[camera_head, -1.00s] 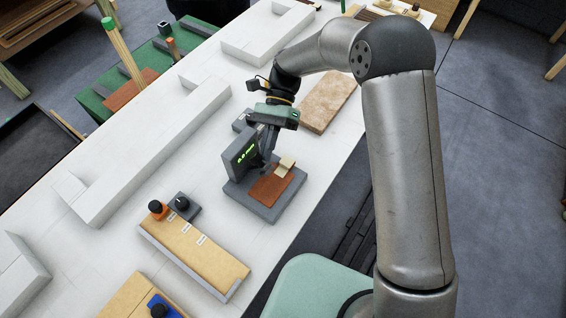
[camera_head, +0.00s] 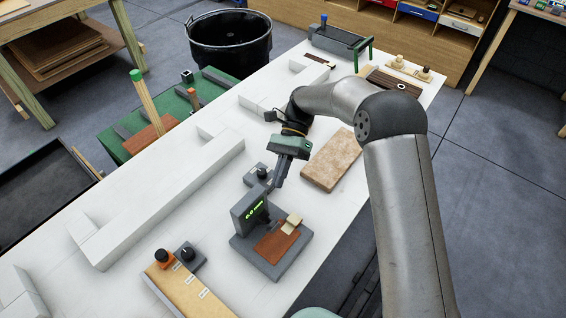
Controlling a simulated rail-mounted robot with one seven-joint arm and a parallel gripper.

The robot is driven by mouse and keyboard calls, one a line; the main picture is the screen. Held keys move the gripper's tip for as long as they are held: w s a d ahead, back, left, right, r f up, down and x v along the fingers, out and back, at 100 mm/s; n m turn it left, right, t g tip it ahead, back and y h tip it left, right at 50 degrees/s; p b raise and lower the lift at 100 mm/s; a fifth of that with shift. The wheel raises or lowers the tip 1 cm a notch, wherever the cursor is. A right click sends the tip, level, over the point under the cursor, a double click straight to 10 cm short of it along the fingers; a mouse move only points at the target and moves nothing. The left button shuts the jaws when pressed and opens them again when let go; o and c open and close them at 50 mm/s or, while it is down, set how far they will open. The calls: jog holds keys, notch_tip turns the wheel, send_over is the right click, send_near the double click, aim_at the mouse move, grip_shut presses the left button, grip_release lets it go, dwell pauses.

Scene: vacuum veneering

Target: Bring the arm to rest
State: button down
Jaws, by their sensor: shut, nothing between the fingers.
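My gripper (camera_head: 274,186) is at the end of my arm, over the white workbench (camera_head: 190,265), fingers pointing down. Its fingers are together and hold nothing. It is just behind and above a grey device (camera_head: 252,210) with a green lit display, apart from its base as far as I can tell. A reddish-brown veneer piece (camera_head: 274,243) with a small pale block (camera_head: 292,222) on it lies on the device's base. My arm arches in from the right side.
A tan board (camera_head: 333,160) lies right of my gripper. A small grey block with a black knob (camera_head: 261,173) stands close behind the device. Long white blocks (camera_head: 165,205) line the left. A wooden board with knobs (camera_head: 180,290) is at the front. A black tub (camera_head: 230,45) stands beyond.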

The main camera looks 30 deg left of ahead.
jog(key=w+d+r+t+y+p, duration=0.25)
jog(key=w+d+r, duration=0.25)
jog(key=d+r, duration=0.45)
jog(key=s+d+r+n+t, duration=0.2)
jog(key=d+r+t, duration=0.35)
jog(key=d, duration=0.65)
jog(key=s+d+r+n+t, duration=0.1)
jog(key=s+d+t, duration=0.1)
jog(key=s+d, duration=0.4)
jog(key=s+d+r+n+t+h+p, duration=0.1)
jog(key=s+d+t, duration=0.2)
jog(key=s+d, duration=0.3)
jog(key=d, duration=0.5)
jog(key=shift+r+n+p, duration=0.2)
jog(key=shift+n+p, duration=0.1)
jog(key=shift+n, duration=0.1)
